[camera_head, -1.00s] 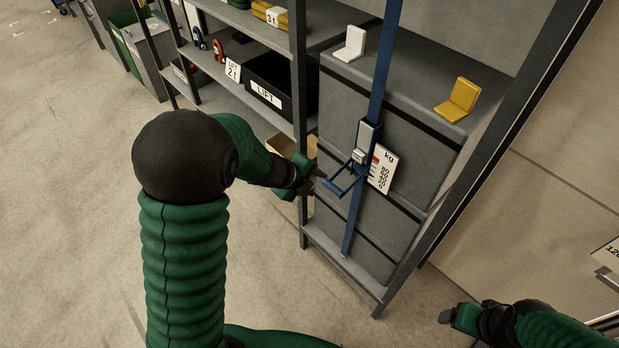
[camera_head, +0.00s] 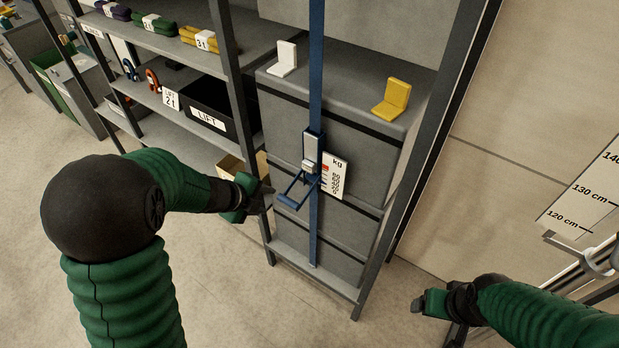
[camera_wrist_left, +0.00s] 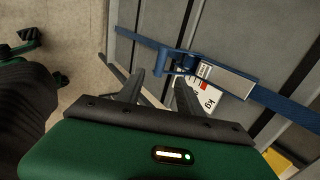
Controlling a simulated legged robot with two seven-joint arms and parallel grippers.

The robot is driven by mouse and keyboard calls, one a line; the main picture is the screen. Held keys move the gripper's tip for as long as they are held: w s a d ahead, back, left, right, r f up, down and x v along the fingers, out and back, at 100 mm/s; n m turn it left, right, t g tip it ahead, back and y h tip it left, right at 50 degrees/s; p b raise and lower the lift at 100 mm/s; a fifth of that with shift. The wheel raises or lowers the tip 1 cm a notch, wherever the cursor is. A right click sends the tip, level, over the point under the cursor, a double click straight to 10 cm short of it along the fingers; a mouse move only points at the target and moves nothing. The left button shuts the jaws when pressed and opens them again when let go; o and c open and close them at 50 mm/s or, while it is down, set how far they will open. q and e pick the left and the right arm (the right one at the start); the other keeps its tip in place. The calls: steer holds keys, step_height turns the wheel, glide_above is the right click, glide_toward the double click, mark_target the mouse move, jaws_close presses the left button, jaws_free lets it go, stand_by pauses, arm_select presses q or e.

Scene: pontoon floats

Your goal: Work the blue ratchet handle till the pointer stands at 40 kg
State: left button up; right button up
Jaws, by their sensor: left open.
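The blue ratchet handle (camera_head: 291,201) juts out to the lower left from the ratchet body (camera_head: 311,155) on a vertical blue strap (camera_head: 316,80). In the left wrist view the handle (camera_wrist_left: 166,62) lies just beyond the fingertips. The white kg scale card (camera_head: 336,177) sits right of the ratchet, with a red mark near its top; the pointer's reading is too small to tell. My left gripper (camera_head: 266,198) is open and empty, a little left of the handle and apart from it. My right gripper (camera_head: 420,304) is low at the right, away from the strap; its jaws are unclear.
Grey stacked floats (camera_head: 350,112) stand behind the strap in a rack, with a white bracket (camera_head: 285,60) and a yellow bracket (camera_head: 391,98) on top. A left shelf holds a black LIFT bin (camera_head: 215,110). A height board (camera_head: 590,190) stands at right. The floor in front is clear.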

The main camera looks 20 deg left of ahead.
arm_select(q)
steer(key=shift+c, duration=0.6)
steer(key=shift+s+r+n+p, duration=0.15)
steer(key=shift+n+p, duration=0.15)
steer(key=shift+n, duration=0.5)
steer(key=shift+c, duration=1.2)
steer(key=r+n, duration=0.1)
steer(key=n, duration=0.3)
steer(key=n+t+p, duration=0.1)
steer(key=n, duration=0.3)
steer(key=r+n+p, duration=0.1)
steer(key=n, duration=0.4)
steer(key=shift+s+d+r+t+h, duration=0.1)
steer(key=shift+s+r+t+h, duration=0.2)
steer(key=shift+s+h, duration=0.1)
jaws_close()
steer(key=n+b, duration=0.1)
steer(key=n, duration=0.2)
glide_above(283, 199)
steer(key=s, duration=0.2)
step_height(283, 199, down, 6)
steer(key=f, duration=0.1)
steer(key=d+f, duration=0.1)
steer(key=shift+f, duration=0.4)
steer(key=shift+a+f, duration=0.1)
steer(key=shift+f, duration=0.5)
